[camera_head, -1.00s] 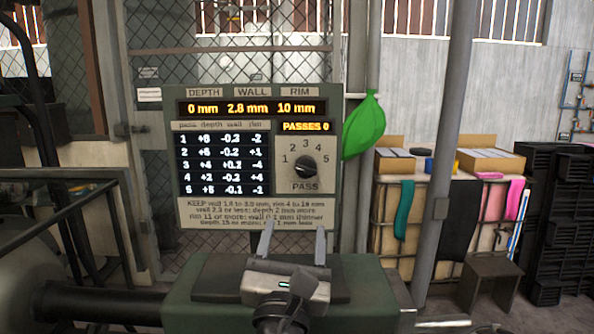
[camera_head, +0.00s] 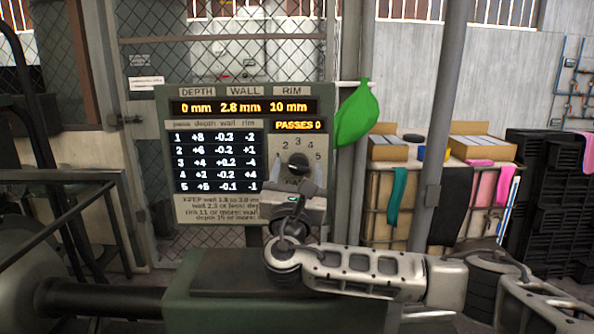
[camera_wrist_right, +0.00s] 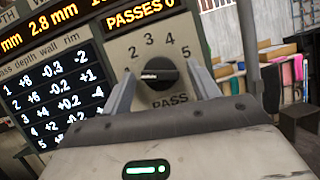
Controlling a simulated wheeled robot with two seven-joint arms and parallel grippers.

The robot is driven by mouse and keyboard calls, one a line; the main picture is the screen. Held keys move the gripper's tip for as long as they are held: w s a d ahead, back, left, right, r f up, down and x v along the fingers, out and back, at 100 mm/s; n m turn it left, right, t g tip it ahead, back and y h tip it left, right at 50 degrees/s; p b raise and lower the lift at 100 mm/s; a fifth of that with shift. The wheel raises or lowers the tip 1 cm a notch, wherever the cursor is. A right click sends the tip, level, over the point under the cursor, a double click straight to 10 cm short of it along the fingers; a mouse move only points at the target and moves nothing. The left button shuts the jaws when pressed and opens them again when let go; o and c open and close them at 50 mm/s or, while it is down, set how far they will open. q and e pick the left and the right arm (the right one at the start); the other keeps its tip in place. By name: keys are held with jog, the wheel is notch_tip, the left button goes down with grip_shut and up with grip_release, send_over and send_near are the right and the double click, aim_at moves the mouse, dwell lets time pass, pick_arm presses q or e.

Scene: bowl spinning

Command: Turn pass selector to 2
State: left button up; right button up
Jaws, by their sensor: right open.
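The pass selector is a round black knob (camera_head: 298,162) on the grey control panel (camera_head: 328,100); it also shows in the wrist view (camera_wrist_right: 158,76). Its white pointer mark points left, towards the 1 side. The numbers 2 to 5 show around it in the wrist view; the 1 is hidden there, apparently behind the left finger. My right gripper (camera_head: 297,180) is open in front of the knob, one finger to each side; in the wrist view its fingers (camera_wrist_right: 160,72) flank the knob with gaps. Contact cannot be seen. My left gripper is out of view.
The display (camera_head: 245,107) reads 0 mm, 2.8 mm, 10 mm, and PASSES 0. A pass table (camera_head: 217,160) is left of the knob. A green bag (camera_head: 356,115) hangs right of the panel. A dark green machine block (camera_head: 235,270) lies below it.

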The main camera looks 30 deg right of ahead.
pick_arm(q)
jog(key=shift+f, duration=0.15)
pick_arm(e)
jog(key=c, duration=0.9)
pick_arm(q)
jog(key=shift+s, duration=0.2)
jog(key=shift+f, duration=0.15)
pick_arm(e)
jog(key=shift+f+m, duration=0.1)
jog(key=shift+m, duration=0.2)
jog(key=shift+a+m+g+h+b, duration=0.1)
jog(key=shift+m+g+h+b, duration=0.3)
jog(key=shift+m+b, duration=0.3)
jog(key=shift+m+g+h+b, duration=0.3)
jog(key=shift+m+b, duration=0.25)
jog(key=shift+m, duration=0.45)
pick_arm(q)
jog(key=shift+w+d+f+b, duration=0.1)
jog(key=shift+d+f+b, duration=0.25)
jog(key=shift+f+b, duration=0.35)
pick_arm(e)
jog(key=shift+a+r+m+g+h, duration=0.15)
jog(key=shift+m+g, duration=0.45)
jog(key=shift+m, duration=0.75)
jog(key=shift+r+m+g+h, duration=0.1)
jog(key=shift+m+g+h, duration=0.15)
jog(key=shift+m+g, duration=0.75)
jog(key=shift+m+t, duration=0.3)
jog(key=shift+m, duration=0.25)
